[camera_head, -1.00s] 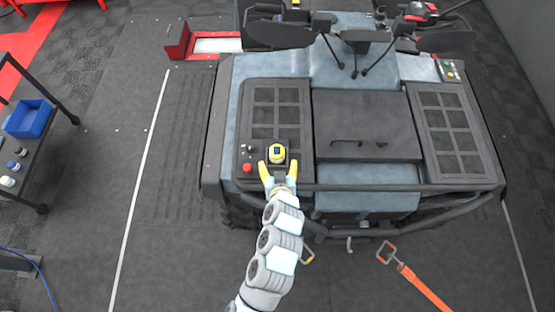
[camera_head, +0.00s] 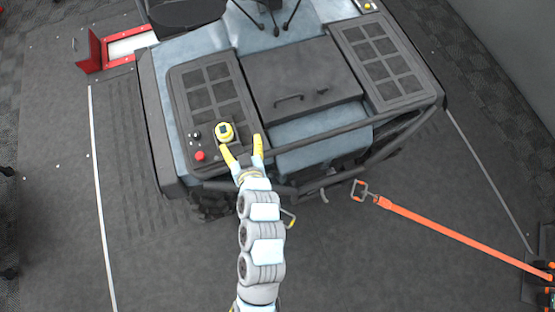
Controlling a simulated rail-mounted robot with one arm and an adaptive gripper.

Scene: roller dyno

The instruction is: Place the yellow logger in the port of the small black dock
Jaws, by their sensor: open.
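The yellow logger (camera_head: 225,132), with a dark face, sits on the rear left deck of the vehicle, beside a red button. My gripper (camera_head: 241,147) has yellow fingertips and is open and empty. Its fingers point toward the logger from the vehicle's rear edge, slightly right of it and apart from it as far as I can tell. I cannot make out the small black dock or its port in this view.
The vehicle's deck has black grilles (camera_head: 377,60), a dark panel with handles (camera_head: 300,78) and a rear bar (camera_head: 330,137). A red button (camera_head: 200,156) is left of the logger. An orange strap (camera_head: 455,235) crosses the floor at right. Floor at left is open.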

